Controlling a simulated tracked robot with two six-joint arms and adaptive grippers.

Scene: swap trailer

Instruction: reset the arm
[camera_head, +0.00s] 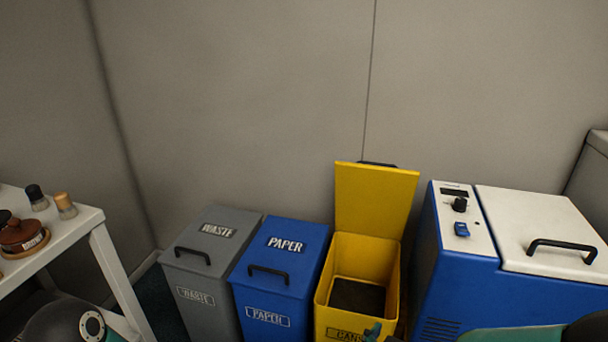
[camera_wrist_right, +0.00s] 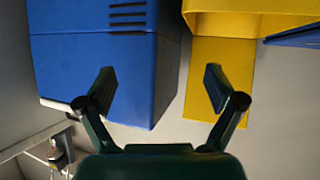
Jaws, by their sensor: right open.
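My right gripper (camera_wrist_right: 160,88) is open and empty in the right wrist view, its two dark fingers spread apart. The blue side of a white-topped machine (camera_wrist_right: 95,70) lies behind one finger, and the yellow cans bin (camera_wrist_right: 225,60) behind the other. In the head view, part of my right arm shows at the bottom right, and a small teal tip shows at the bottom edge before the yellow cans bin (camera_head: 326,295). The bin's lid (camera_head: 375,198) stands up, open. Its inside looks dark at the bottom. My left gripper is out of view.
A grey waste bin (camera_head: 207,258) and a blue paper bin (camera_head: 283,245), both with lids shut, stand left of the yellow bin. The white-topped blue machine (camera_head: 470,298) stands on its right. A white table (camera_head: 85,222) with small bottles is at the left. A wall closes the back.

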